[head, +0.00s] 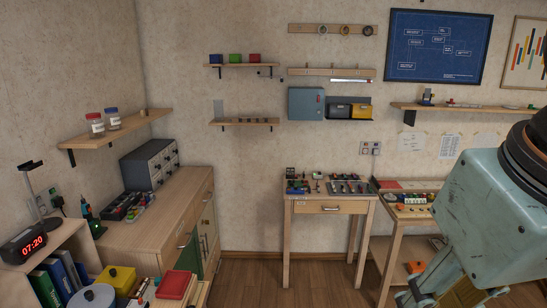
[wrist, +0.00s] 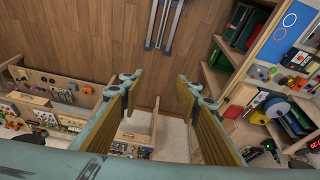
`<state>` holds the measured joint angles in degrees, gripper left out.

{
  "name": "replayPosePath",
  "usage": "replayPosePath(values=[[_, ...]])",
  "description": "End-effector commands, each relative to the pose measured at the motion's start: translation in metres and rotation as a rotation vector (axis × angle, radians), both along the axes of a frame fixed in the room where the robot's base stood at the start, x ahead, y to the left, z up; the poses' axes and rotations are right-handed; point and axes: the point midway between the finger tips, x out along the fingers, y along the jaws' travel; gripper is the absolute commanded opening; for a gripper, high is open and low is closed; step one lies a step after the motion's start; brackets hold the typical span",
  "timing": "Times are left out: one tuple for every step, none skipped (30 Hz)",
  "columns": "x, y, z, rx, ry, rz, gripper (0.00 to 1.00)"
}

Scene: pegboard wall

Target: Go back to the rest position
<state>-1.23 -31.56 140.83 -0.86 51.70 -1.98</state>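My gripper (wrist: 158,92) shows in the wrist view with its two fingers spread wide apart. Nothing is between the fingers; wooden floor and pale wall show through the gap. In the head view my arm (head: 487,215) fills the lower right, raised in front of the right-hand bench. The arm's lower end runs off the bottom edge there, so the fingers cannot be made out clearly in that view.
A small table (head: 330,209) with tools stands against the wall, beside a second bench (head: 400,213) partly behind my arm. A wooden cabinet (head: 150,222) and a shelf unit with a clock (head: 27,243) stand left. Floor (head: 320,275) is open between.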

Motion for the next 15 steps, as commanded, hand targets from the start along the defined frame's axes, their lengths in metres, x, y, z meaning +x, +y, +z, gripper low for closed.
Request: replayPosePath(values=[[-0.007,-0.001,-0.003,0.007,-0.004,-0.016,0.3],[-0.01,-0.001,-0.005,0.009,-0.004,-0.023,0.3],[-0.014,-0.001,-0.006,0.013,-0.007,-0.031,0.3],[-0.016,-0.002,-0.007,0.016,-0.008,-0.038,0.3],[-0.018,-0.002,-0.008,0.017,-0.009,-0.043,0.3],[-0.02,-0.002,-0.009,0.019,-0.009,-0.048,0.3],[-0.022,-0.002,-0.01,0.022,-0.01,-0.052,0.3],[-0.023,-0.002,-0.011,0.023,-0.01,-0.055,0.3],[-0.024,-0.002,-0.011,0.024,-0.01,-0.057,0.3],[-0.024,-0.002,-0.012,0.024,-0.01,-0.058,0.3],[-0.024,-0.002,-0.012,0.024,-0.01,-0.059,0.3],[-0.024,-0.002,-0.012,0.025,-0.01,-0.06,0.3],[-0.024,-0.002,-0.012,0.025,-0.01,-0.06,0.3],[-0.024,-0.002,-0.012,0.025,-0.01,-0.06,0.3],[-0.024,-0.002,-0.012,0.024,-0.01,-0.059,0.3]])
